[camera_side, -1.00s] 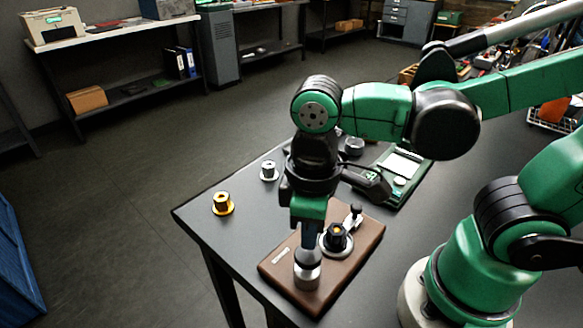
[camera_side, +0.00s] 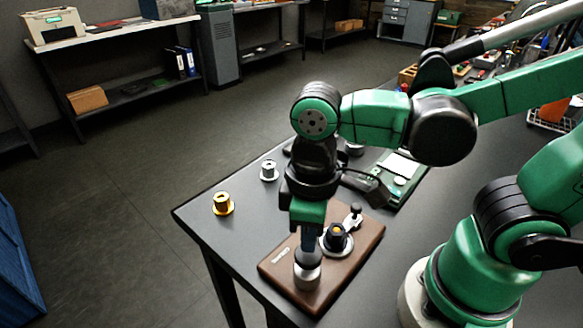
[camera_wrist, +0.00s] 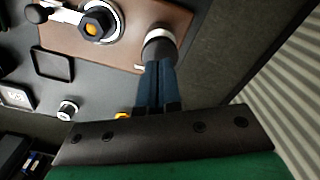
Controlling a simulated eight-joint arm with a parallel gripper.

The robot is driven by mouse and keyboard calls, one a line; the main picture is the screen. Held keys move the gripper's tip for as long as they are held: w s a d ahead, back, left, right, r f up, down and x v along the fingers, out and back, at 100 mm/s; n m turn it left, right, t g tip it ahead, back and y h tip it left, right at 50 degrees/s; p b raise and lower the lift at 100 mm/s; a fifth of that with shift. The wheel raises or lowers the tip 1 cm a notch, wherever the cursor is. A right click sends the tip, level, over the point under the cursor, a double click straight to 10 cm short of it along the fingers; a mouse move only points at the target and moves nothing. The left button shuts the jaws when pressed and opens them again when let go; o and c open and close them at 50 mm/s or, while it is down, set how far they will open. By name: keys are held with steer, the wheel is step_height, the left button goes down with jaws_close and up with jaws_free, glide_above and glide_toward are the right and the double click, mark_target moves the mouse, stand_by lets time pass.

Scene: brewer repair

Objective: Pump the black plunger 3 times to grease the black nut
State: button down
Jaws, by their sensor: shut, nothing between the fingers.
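My gripper (camera_side: 309,247) points straight down with its fingers together, over the plunger (camera_side: 307,273) at the near end of a brown board. The plunger is a short upright cylinder with a dark top and a pale band. In the wrist view, the blue-grey fingertips (camera_wrist: 158,64) are at the top of the plunger (camera_wrist: 159,45) and hide part of it; I cannot tell whether they touch it. The black nut (camera_side: 336,237) with an orange centre sits in a silver ring on the board, right of my gripper. It also shows in the wrist view (camera_wrist: 97,24).
The brown board (camera_side: 357,258) lies on the dark table. A small lever with a black knob (camera_side: 355,210) stands behind the nut. A yellow flanged part (camera_side: 222,204) and a silver one (camera_side: 269,171) stand to the left. A green tray (camera_side: 405,181) lies farther back.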

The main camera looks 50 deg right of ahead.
steer(key=shift+f, duration=1.4)
steer(key=shift+r, duration=2.75)
step_height(320, 180, up, 6)
steer(key=shift+f, duration=4.05)
